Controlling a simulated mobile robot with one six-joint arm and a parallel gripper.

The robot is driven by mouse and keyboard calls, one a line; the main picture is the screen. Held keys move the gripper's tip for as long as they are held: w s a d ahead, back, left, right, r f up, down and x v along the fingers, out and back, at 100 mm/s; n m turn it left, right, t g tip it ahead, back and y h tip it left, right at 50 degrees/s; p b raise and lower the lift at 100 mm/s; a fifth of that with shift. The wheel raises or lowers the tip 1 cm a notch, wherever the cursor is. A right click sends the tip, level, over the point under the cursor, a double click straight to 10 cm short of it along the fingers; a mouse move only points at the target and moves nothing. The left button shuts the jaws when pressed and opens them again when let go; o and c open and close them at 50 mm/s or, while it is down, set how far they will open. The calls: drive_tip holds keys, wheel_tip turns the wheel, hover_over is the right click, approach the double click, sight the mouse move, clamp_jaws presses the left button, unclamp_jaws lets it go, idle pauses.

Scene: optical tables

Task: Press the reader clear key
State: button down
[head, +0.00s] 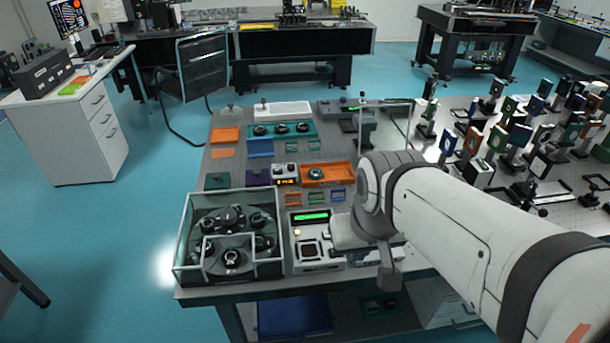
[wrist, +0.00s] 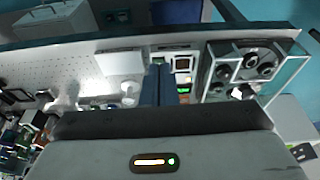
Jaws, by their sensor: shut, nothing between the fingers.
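The reader (head: 318,267) is a light grey box near the front edge of the optical table, with a lit green display (head: 310,217), a dark square pad (head: 309,250) and a small glowing orange spot at its left. It also shows in the wrist view (wrist: 183,77), right beside my fingers. I cannot tell which part is the clear key. My gripper (wrist: 161,70) is shut and empty, its two dark blue fingers side by side. In the head view my arm hides the fingers and covers the reader's right side. Contact with the reader cannot be made out.
A glass-walled case (head: 180,272) with dark round parts stands just left of the reader. Orange trays (head: 340,167) and small coloured holders lie behind it. Many upright optic mounts (head: 540,165) crowd the table's right side. Open floor (head: 130,240) lies left.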

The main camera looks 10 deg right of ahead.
drive_tip(key=shift+d, duration=0.2)
drive_tip(key=n+t+h, duration=0.2)
drive_tip(key=n+h, duration=0.6)
drive_tip(key=n, duration=0.8)
hover_over(327, 236)
wheel_tip(327, 236, down, 8)
wheel_tip(327, 236, down, 7)
drive_tip(key=b, duration=0.5)
drive_tip(key=shift+w+f, duration=0.1)
drive_tip(key=shift+f, duration=0.1)
drive_tip(key=shift+f+b, duration=0.6)
drive_tip(key=shift+b, duration=0.3)
